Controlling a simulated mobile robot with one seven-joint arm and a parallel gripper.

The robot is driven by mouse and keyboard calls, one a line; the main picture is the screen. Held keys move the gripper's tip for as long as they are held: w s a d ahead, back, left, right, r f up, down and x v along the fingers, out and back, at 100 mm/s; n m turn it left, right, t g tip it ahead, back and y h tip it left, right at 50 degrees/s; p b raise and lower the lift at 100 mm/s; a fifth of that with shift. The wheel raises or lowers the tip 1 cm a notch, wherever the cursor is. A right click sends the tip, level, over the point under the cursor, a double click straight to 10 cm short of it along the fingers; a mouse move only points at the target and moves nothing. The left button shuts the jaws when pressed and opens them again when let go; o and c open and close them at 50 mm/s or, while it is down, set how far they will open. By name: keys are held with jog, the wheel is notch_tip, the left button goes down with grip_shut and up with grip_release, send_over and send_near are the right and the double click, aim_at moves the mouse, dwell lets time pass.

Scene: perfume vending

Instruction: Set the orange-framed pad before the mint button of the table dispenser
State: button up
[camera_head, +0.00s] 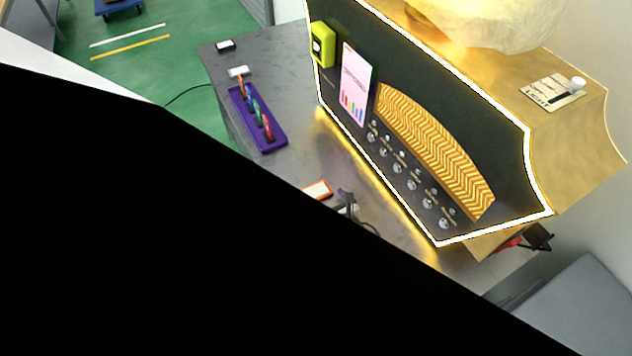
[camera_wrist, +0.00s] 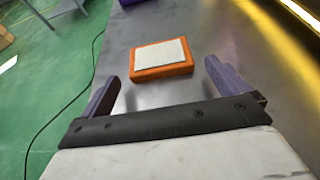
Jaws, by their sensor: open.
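The orange-framed pad (camera_wrist: 160,58), with a pale top, lies flat on the grey table. It also shows in the head view (camera_head: 317,189), partly cut off by a large black area. My gripper (camera_wrist: 157,78) is open, its two purple-grey fingers pointing toward the pad and set wider than it; nothing is held. In the head view a dark part of my gripper (camera_head: 347,200) shows just right of the pad. The table dispenser (camera_head: 335,120) has a dark front with a glowing edge and a row of several silver buttons (camera_head: 412,184). I cannot tell which one is mint.
A purple tray (camera_head: 278,143) with several coloured items stands on the table (camera_head: 300,60) toward the back left. A small white block (camera_head: 239,72) and a black-and-white one (camera_head: 225,46) lie beyond it. The black area hides the lower left of the head view.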

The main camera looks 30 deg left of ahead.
jog(key=shift+x, duration=1.3)
jog(key=shift+c, duration=0.3)
jog(key=c, duration=0.9)
jog(key=shift+r, duration=0.1)
jog(key=shift+c, duration=0.2)
